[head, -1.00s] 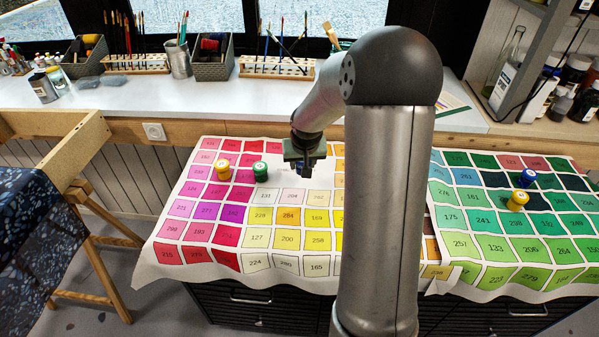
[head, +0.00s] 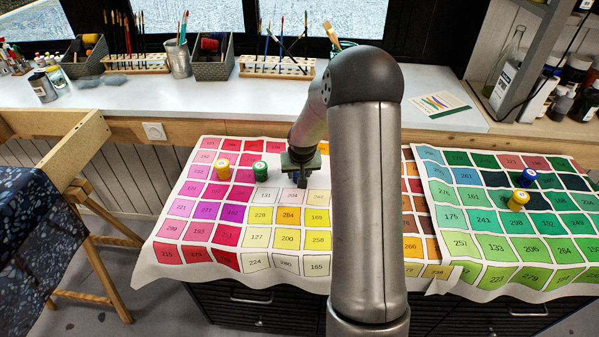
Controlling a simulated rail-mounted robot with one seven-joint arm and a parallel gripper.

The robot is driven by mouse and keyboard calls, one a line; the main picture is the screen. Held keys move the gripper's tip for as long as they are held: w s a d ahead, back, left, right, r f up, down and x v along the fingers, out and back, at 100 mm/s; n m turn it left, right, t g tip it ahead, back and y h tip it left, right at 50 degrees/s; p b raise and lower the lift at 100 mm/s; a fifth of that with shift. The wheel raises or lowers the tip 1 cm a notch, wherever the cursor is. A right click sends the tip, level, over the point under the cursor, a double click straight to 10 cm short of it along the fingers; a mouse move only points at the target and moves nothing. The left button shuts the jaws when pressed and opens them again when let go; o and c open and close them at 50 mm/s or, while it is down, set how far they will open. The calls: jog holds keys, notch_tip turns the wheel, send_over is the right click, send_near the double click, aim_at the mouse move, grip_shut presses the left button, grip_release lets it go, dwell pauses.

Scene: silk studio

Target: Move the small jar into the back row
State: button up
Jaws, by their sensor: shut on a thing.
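My gripper (head: 302,182) points down over the left cloth, just right of a green-lidded jar. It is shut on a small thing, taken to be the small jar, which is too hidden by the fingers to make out. A jar with a yellow lid (head: 222,169) and the green-lidded jar (head: 260,171) stand upright side by side on the pink and red squares. On the right cloth stand a blue-lidded jar (head: 526,178) and, nearer, another yellow-lidded jar (head: 518,200).
The numbered colour cloth (head: 257,236) lies on the table, with a green one (head: 500,245) at right. My arm hides the cloth between them. Behind is a white counter (head: 120,95) with brush racks (head: 277,68). A chair (head: 75,185) stands at left.

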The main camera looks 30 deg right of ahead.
jog(key=o, duration=1)
jog(key=shift+r, duration=0.1)
jog(key=shift+r+p, duration=0.3)
jog(key=v, duration=1.1)
jog(key=s+a+r+n+g, duration=0.1)
jog(key=s+a, duration=0.4)
jog(key=s, duration=0.4)
jog(key=s+a+r+n+g+y, duration=0.1)
jog(key=s+a+r, duration=0.1)
jog(key=s+a, duration=0.4)
jog(key=s+a+r+n+g, duration=0.1)
jog(key=s+a, duration=0.4)
jog(key=s, duration=0.8)
jog(key=shift+s+a+r+n+g+y, duration=0.3)
jog(key=shift+s+a+n+g, duration=0.1)
jog(key=shift+n+g, duration=0.2)
